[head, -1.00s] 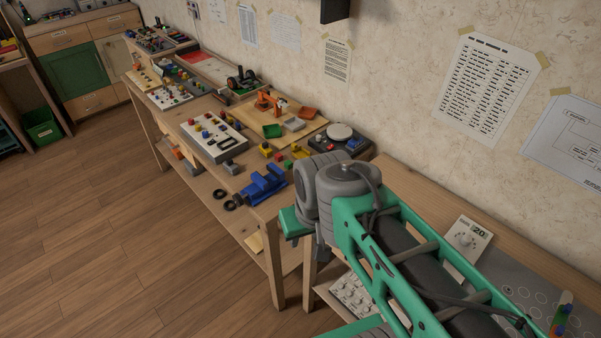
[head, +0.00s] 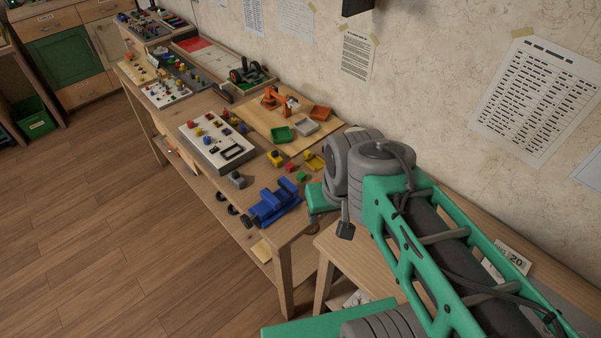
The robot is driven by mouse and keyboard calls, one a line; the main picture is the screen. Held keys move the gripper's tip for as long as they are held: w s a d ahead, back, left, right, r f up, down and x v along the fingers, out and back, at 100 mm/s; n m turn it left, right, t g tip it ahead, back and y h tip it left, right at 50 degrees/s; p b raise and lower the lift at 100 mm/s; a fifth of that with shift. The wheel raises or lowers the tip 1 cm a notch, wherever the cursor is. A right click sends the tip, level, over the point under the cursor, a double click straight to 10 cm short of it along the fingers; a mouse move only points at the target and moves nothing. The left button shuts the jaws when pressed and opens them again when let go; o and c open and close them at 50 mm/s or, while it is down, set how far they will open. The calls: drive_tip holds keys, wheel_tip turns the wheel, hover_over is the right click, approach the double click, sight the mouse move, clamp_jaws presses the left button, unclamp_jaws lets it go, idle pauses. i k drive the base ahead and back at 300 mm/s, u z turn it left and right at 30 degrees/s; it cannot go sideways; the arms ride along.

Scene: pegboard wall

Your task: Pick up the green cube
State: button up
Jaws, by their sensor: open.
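A small green cube (head: 301,176) lies on the wooden workbench (head: 289,236), just right of a red cube (head: 290,167) and behind the blue vise (head: 272,206). My green and grey arm reaches in from the right. My gripper (head: 329,229) is at the bench's right end, to the right of and nearer than the green cube, and apart from it. Its dark fingers are small and partly hidden by my arm, and I see nothing held in them.
A white panel with knobs (head: 215,146) stands left. Green, grey and orange trays lie farther back on a board (head: 262,122). The wall bounds the bench behind.

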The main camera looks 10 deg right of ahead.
sight(302, 177)
drive_tip(key=z, duration=0.25)
drive_tip(key=k, duration=0.35)
drive_tip(key=u, duration=1.7)
drive_tip(key=i, duration=1.5)
drive_tip(key=z, duration=0.35)
drive_tip(key=i, duration=0.65)
drive_tip(key=z, duration=0.55)
